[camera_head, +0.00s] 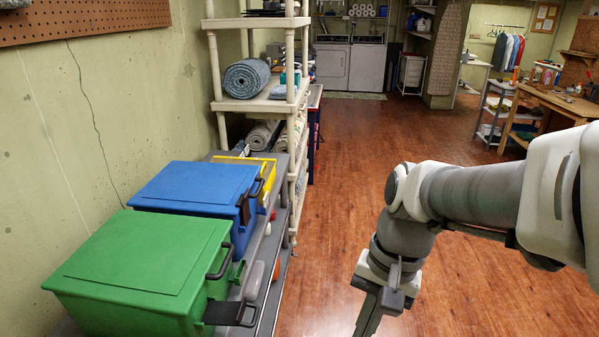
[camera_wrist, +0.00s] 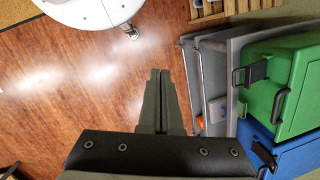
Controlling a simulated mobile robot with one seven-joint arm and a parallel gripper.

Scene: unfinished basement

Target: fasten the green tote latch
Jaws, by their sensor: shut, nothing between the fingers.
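The green tote (camera_head: 140,262) stands at the lower left with its green lid lying on it. Its black latch (camera_head: 228,313) sticks outward from the front side, below the lid edge and apart from it. In the wrist view the green tote (camera_wrist: 290,62) is at the right, with the latch (camera_wrist: 252,73) on its left side. My gripper (camera_wrist: 160,74) is shut and empty, pointing down over the floor. It is well apart from the latch; in the head view its lower end (camera_head: 368,318) runs toward the bottom edge.
A blue tote (camera_head: 195,185) with its own dark latch (camera_head: 243,208) stands just behind the green one. A yellow bin (camera_head: 264,175) is beyond it. The totes stand on a grey shelf unit (camera_head: 268,265) along the wall. Open wooden floor (camera_head: 320,240) lies between shelf and arm.

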